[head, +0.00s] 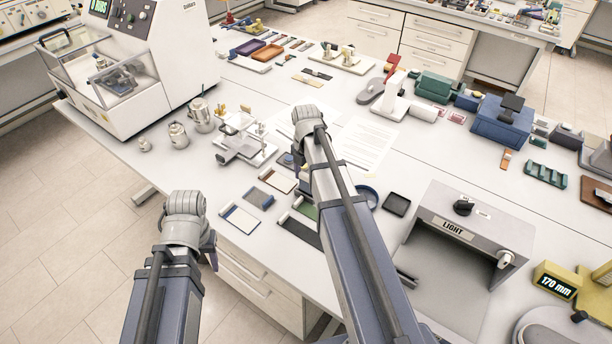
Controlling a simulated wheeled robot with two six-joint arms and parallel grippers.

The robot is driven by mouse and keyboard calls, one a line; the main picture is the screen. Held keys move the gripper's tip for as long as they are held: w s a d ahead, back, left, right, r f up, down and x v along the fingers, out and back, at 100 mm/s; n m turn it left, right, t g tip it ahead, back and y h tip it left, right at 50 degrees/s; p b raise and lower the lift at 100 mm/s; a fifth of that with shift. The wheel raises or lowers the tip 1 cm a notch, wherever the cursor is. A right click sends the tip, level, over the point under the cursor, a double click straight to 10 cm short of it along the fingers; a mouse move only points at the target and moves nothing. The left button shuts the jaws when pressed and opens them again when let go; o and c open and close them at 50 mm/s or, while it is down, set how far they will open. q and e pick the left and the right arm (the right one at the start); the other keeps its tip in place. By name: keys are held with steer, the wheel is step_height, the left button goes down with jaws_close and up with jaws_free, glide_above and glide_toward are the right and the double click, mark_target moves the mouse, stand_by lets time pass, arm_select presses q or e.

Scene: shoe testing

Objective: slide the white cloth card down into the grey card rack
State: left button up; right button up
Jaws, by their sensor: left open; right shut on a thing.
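My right arm reaches over the table's middle, and its gripper (297,178) points down behind the forearm. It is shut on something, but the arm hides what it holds. My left gripper (211,259) is open by the table's front edge, mostly hidden by its own arm. Several flat cards or swatches lie near the front edge: a white one with a dark border (240,219), a white one with a brown edge (277,180) and a grey one (258,198). I cannot tell whether either white one is the cloth card. I cannot make out the grey card rack for certain.
A metal fixture (240,145) stands left of my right arm. Papers (362,145) lie to its right. A grey LIGHT box (460,235) and a yellow 170 mm gauge (557,282) stand at right. A white machine (140,50) fills the back left.

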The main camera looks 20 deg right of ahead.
steer(key=shift+f+b, duration=1.05)
steer(key=shift+f, duration=0.15)
steer(key=o, duration=1.4)
steer(key=shift+r, duration=0.1)
step_height(320, 180, up, 8)
steer(key=p, duration=0.8)
steer(key=shift+f, duration=0.2)
